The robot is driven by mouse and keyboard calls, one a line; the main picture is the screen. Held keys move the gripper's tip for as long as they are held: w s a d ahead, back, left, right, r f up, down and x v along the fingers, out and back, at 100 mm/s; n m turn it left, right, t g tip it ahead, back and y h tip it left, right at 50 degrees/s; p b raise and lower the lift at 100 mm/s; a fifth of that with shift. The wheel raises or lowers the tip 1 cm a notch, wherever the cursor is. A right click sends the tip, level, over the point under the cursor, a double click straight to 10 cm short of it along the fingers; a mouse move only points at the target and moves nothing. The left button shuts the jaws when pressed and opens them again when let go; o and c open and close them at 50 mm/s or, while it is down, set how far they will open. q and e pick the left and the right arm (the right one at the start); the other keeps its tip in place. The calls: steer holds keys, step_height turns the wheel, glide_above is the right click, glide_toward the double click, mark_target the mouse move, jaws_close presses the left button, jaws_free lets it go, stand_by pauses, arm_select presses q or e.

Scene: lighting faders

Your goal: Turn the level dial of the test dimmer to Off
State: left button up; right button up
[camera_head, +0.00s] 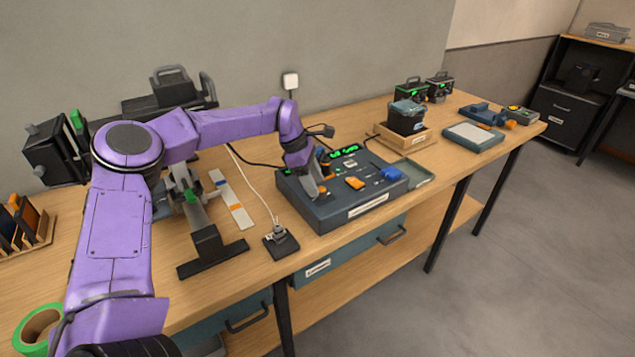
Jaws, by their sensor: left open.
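A dark blue-grey console (345,211) sits on the wooden bench, with green-lit displays (345,151) at its back and a white label on its front. My purple left arm reaches in from the left, and my left gripper (321,190) points down over the left part of the console top. It is open. I cannot tell whether it touches anything there. No level dial can be made out clearly; the gripper hides part of the console top. My right gripper is not in view.
A small dark box (281,243) with a white cord stands left of the console. A black stand (212,250) is further left, and a green tape roll (38,328) lies at the front left. A wooden tray (404,142) with a black device stands behind right. The bench's front edge is close.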

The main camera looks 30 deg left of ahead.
mark_target(322, 187)
arm_select(q)
steer(key=w+f, duration=0.1)
steer(key=w+d+f, duration=0.1)
steer(key=f, duration=0.1)
steer(key=shift+s+a+r, duration=0.1)
steer(key=shift+s+r, duration=0.25)
steer(key=shift+s, duration=0.1)
steer(key=c, duration=0.6)
steer(key=shift+w+f, duration=0.1)
jaws_close()
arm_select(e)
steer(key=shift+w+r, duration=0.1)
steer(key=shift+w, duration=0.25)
